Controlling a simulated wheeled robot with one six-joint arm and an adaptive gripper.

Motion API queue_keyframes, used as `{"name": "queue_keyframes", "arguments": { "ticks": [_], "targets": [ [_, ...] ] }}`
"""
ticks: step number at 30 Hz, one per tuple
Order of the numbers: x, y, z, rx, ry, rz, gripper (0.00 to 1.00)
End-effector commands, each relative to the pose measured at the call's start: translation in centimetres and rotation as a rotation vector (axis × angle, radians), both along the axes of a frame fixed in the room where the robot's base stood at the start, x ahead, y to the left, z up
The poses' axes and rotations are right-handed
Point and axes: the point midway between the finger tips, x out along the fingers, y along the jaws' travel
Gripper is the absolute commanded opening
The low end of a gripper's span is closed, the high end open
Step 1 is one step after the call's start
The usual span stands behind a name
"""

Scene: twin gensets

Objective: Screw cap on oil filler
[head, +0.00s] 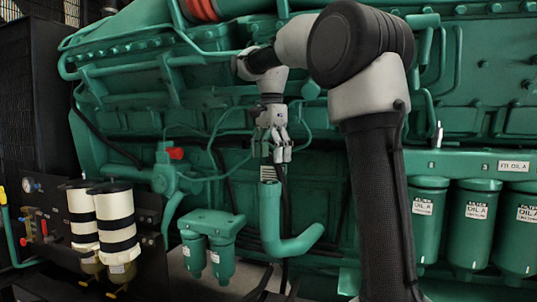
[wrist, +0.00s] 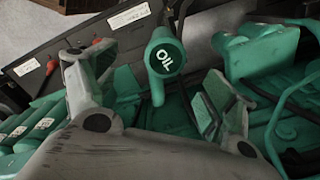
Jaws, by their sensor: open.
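The oil filler (head: 270,215) is a green upright pipe that bends to the right at its foot, in the middle of the head view. Its top end also shows in the wrist view (wrist: 161,38).
Green oil filter canisters (head: 475,222) hang at the right, and two smaller green canisters (head: 208,240) stand left of the filler. Two white-and-black striped cylinders (head: 102,220) are at the left.

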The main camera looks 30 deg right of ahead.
Motion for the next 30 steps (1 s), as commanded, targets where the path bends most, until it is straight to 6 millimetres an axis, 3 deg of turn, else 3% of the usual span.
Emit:
{"name": "queue_keyframes", "arguments": {
  "ticks": [5,15,21,30],
  "targets": [
    [1.3,0.0,-0.3,0.001,0.017,-0.074,0.84],
    [1.2,0.0,-5.3,0.001,0.016,-0.073,0.84],
    [1.2,0.0,-7.3,0.001,0.014,-0.072,0.84],
    [1.3,0.0,-7.6,0.001,0.012,-0.072,0.84]
  ]
}}
